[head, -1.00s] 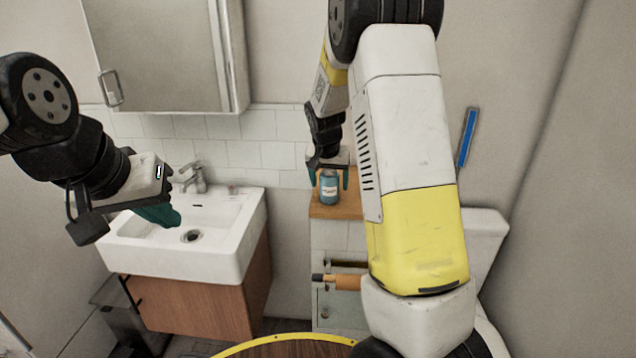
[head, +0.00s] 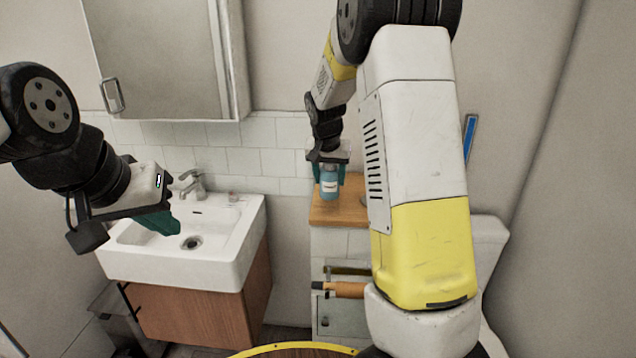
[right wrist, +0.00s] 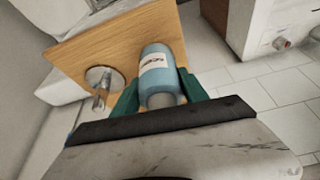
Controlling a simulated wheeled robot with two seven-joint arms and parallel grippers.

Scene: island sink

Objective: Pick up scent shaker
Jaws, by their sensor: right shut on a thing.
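The scent shaker (head: 329,184) is a blue bottle with a white label. My right gripper (head: 329,172) is shut on it from above and holds it over the wooden shelf top (head: 345,214). In the right wrist view the shaker (right wrist: 157,75) sits between the two green fingers (right wrist: 160,95), its label facing the camera. Whether its base is clear of the wood is hard to tell. My left gripper (head: 163,220) hangs empty over the white sink at the left; the angle hides whether its fingers are apart.
The white sink (head: 235,241) with its faucet (head: 193,185) stands left of the shelf. A metal item (right wrist: 103,80) stands on the wood beside the shaker in the right wrist view. A mirror cabinet (head: 165,60) hangs above the sink.

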